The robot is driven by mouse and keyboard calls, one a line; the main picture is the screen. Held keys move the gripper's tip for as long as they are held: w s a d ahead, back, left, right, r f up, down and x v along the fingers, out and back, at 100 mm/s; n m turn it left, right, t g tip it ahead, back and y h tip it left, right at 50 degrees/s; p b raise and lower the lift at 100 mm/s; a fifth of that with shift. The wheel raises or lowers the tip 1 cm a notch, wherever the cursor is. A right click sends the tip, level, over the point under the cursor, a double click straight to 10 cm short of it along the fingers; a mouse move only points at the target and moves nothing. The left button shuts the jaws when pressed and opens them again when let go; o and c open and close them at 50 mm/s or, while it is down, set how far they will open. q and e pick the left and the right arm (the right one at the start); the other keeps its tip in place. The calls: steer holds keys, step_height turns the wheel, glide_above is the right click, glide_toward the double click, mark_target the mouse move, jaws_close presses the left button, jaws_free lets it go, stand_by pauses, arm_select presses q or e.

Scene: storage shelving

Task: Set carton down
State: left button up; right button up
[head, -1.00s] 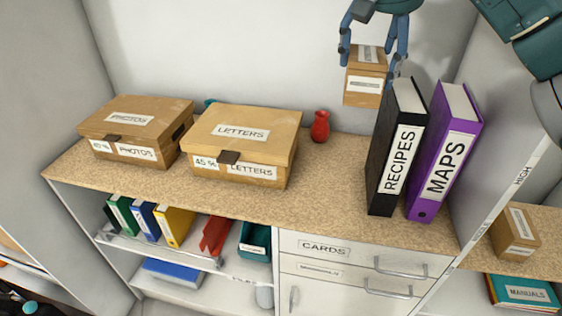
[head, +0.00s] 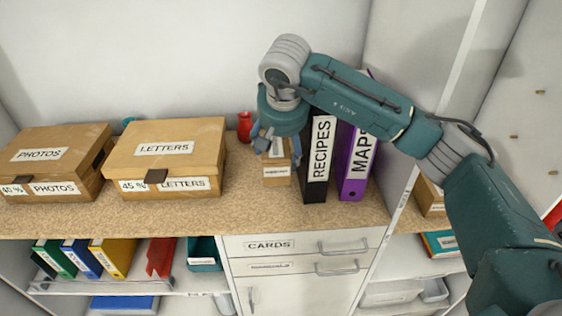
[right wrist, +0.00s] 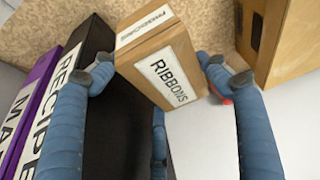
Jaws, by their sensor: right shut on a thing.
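The small brown carton (head: 276,172), labelled RIBBONS in the right wrist view (right wrist: 160,67), is upright between the LETTERS box and the black RECIPES binder. My left gripper is not in view.
The LETTERS box (head: 167,160) stands left of the carton, and the PHOTOS box (head: 45,160) farther left. The RECIPES binder (head: 319,160) is close on the right, then the purple MAPS binder (head: 357,160). A red vase (head: 244,127) stands behind. Counter in front is clear.

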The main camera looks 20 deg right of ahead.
step_height(320, 180, down, 6)
steer(key=shift+r+p, duration=0.2)
steer(key=shift+p, duration=0.35)
steer(key=shift+f, duration=0.3)
steer(key=o, duration=1.2)
steer(key=b+v, duration=0.2)
steer(key=v, duration=1)
steer(key=shift+s+a, duration=0.1)
steer(key=shift+s, duration=0.1)
